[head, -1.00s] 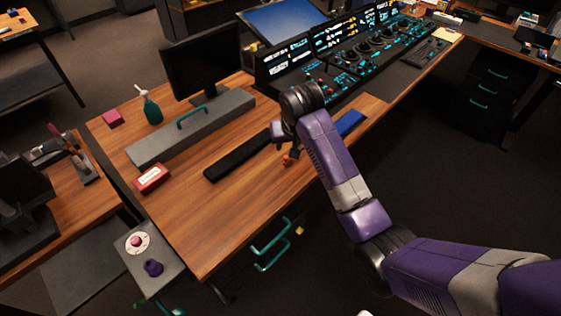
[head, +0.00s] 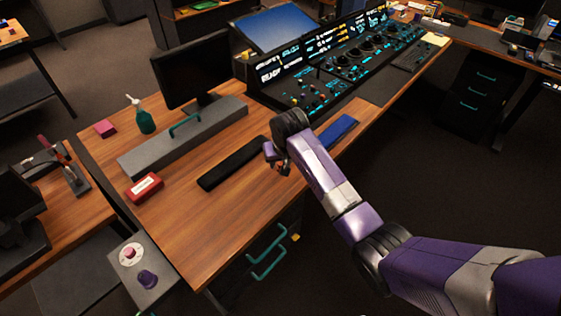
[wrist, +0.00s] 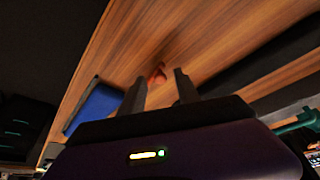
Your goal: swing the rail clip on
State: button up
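A small orange piece (wrist: 157,75), which may be the rail clip, lies on the wooden desk near its front edge. In the wrist view it sits between and just beyond my two fingertips, apart from them. My gripper (wrist: 158,78) is open and empty, fingers pointing at the desk. In the head view my gripper (head: 279,167) is low over the desk, between the black bar and the blue bar, and mostly hides the orange piece. I cannot make out a rail for the clip.
A black bar (head: 233,163) and a blue bar (head: 338,128) lie on either side of my gripper. A grey housing with a teal handle (head: 185,138), a red box (head: 145,186) and a green bottle (head: 145,121) stand further left. The desk's front left is clear.

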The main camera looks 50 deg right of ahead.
grip_shut()
dwell(1.3)
